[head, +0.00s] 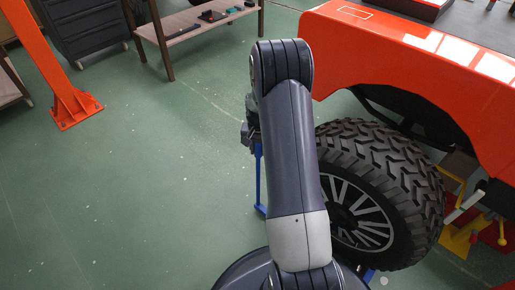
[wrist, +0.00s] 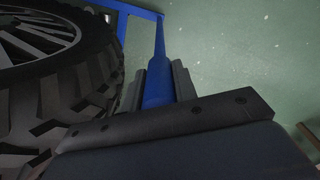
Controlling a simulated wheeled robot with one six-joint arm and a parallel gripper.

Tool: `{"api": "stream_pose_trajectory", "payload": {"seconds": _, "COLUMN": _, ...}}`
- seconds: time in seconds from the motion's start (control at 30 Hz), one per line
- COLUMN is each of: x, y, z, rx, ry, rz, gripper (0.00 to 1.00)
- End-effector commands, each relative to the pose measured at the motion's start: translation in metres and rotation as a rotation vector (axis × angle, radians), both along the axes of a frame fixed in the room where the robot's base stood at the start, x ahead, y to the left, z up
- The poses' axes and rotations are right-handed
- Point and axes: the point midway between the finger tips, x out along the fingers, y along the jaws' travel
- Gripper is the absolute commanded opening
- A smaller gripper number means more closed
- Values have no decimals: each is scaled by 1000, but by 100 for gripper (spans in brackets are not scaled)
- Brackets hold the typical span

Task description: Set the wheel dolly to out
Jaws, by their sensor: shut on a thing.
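The wheel dolly shows as a blue frame (head: 259,182) beside and under the large black wheel (head: 385,190). In the wrist view a blue bar of the wheel dolly (wrist: 159,45) runs up to a blue crosspiece at the top. My gripper (wrist: 158,88) is shut on that bar, with a dark jaw on each side of it. The wheel (wrist: 60,100) stands close to the left of my gripper in the wrist view. In the head view my gripper (head: 251,135) is partly hidden behind my arm. Most of the dolly is hidden by the wheel and my arm.
An orange cart body (head: 420,50) overhangs the wheel on the right. A yellow and red stand (head: 465,225) is at lower right. An orange post (head: 52,65), a dark drawer cabinet (head: 88,27) and a wooden bench (head: 195,25) stand farther back. The green floor at left is clear.

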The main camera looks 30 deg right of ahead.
Motion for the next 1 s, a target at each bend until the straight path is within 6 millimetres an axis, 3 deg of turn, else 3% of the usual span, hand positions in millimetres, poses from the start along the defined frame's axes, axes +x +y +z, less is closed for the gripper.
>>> {"api": "stream_pose_trajectory", "payload": {"seconds": 0.23, "x": -4, "y": 7, "z": -1, "rx": 11, "ry": 14, "rz": 0, "gripper": 0}}
{"api": "stream_pose_trajectory", "payload": {"seconds": 0.27, "x": -4, "y": 7, "z": -1, "rx": 12, "ry": 15, "rz": 0, "gripper": 30}}
{"api": "stream_pose_trajectory", "payload": {"seconds": 0.5, "x": -3, "y": 5, "z": -1, "rx": 8, "ry": 10, "rz": 0, "gripper": 49}}
{"api": "stream_pose_trajectory", "payload": {"seconds": 0.77, "x": -2, "y": 4, "z": 2, "rx": 6, "ry": 7, "rz": 0, "gripper": 49}}
{"api": "stream_pose_trajectory", "payload": {"seconds": 1.0, "x": -1, "y": 4, "z": 40, "rx": 5, "ry": 4, "rz": 0, "gripper": 49}}
